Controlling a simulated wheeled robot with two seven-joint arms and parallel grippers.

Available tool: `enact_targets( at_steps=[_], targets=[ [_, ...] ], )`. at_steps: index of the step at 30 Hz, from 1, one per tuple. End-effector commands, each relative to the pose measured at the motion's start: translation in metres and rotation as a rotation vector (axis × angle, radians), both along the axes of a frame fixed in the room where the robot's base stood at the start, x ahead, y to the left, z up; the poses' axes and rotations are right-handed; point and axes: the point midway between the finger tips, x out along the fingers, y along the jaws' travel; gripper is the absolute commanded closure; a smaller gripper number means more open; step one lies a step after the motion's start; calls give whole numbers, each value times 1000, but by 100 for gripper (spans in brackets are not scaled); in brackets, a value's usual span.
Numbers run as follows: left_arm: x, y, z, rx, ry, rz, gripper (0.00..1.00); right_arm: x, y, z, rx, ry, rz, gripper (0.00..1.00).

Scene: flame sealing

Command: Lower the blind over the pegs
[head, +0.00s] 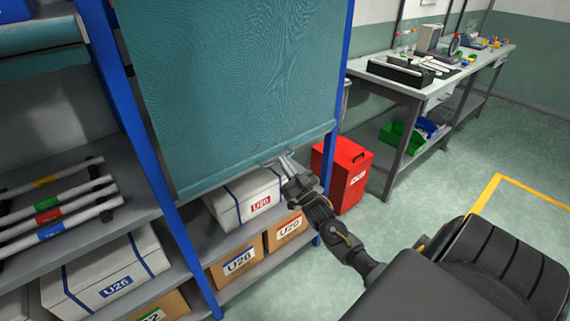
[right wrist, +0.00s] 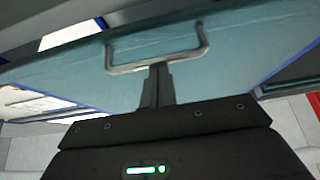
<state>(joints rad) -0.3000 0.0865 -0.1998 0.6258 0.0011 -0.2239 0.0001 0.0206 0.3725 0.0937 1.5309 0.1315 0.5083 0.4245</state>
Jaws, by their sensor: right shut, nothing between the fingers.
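The teal blind (head: 235,80) hangs over the upper part of the blue-posted rack in the head view. Its bottom bar is a little above the boxes on a low shelf. A metal loop handle (right wrist: 205,55) sits at the blind's lower edge in the right wrist view. My right gripper (head: 286,160) is at that edge, its fingers shut and empty. In the right wrist view the shut fingers (right wrist: 157,80) point at the handle's bar, close to it; whether they touch is unclear. No pegs show; the blind hides what is behind it. My left gripper is out of view.
White box (head: 232,208) and cardboard boxes (head: 240,264) stand below the blind. Banded tubes (head: 60,213) lie on the left bay's shelf, under another teal blind (head: 40,36). A red bin (head: 345,165) stands right of the rack, before a workbench (head: 455,72). Open floor lies right.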

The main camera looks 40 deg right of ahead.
Motion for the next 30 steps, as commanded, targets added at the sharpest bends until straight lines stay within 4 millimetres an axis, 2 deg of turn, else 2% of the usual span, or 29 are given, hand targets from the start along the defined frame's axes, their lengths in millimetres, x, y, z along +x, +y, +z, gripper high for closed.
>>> enact_targets(
  at_steps=[4, 8, 11, 15, 17, 18, 24, 30],
  targets=[
    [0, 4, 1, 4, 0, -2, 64, 0, 1, -3, 2, 8, 1, 100],
    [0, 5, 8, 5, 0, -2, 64, 0, 2, 5, 2, 7, 3, 100],
    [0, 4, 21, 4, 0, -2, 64, 0, 4, 21, 2, 5, 5, 100],
    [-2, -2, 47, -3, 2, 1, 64, -1, 8, 51, 1, 1, 12, 100],
    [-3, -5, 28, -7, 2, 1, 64, -15, 8, 25, 2, 7, 13, 100],
    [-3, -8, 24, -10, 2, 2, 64, -24, 8, 20, 1, 5, 12, 100],
    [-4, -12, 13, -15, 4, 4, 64, -60, 8, 1, 0, 3, 12, 100],
    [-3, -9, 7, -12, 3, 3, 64, -82, 8, -9, 0, 1, 12, 100]
  ],
)
